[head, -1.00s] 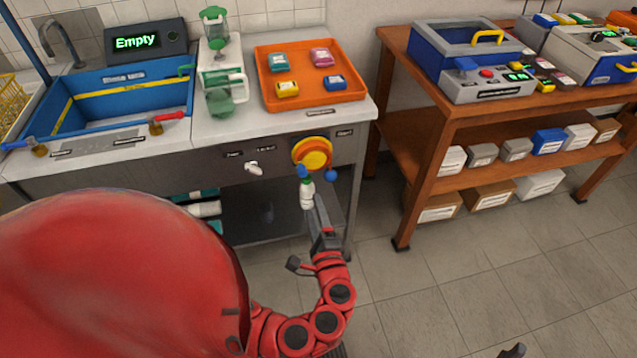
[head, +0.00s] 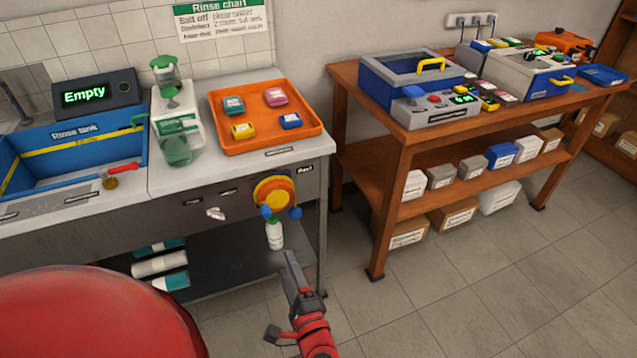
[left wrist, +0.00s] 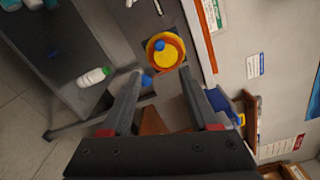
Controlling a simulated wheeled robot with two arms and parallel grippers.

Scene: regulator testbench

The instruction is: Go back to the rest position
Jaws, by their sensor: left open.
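My left gripper (head: 290,268) is open and empty, low in the middle of the head view, in front of the bench. In the left wrist view its two fingers (left wrist: 160,75) stand apart with nothing between them. Beyond them is the orange-and-yellow round dial (head: 273,193) on the bench front, also in the wrist view (left wrist: 165,50). My right gripper is not in view.
The sink bench (head: 180,182) carries a blue sink (head: 75,150), a green-and-white dispenser (head: 175,125) and an orange tray (head: 262,140) with small coloured blocks. A wooden table (head: 415,145) with devices and boxes stands right. The floor (head: 450,300) in front of it is clear.

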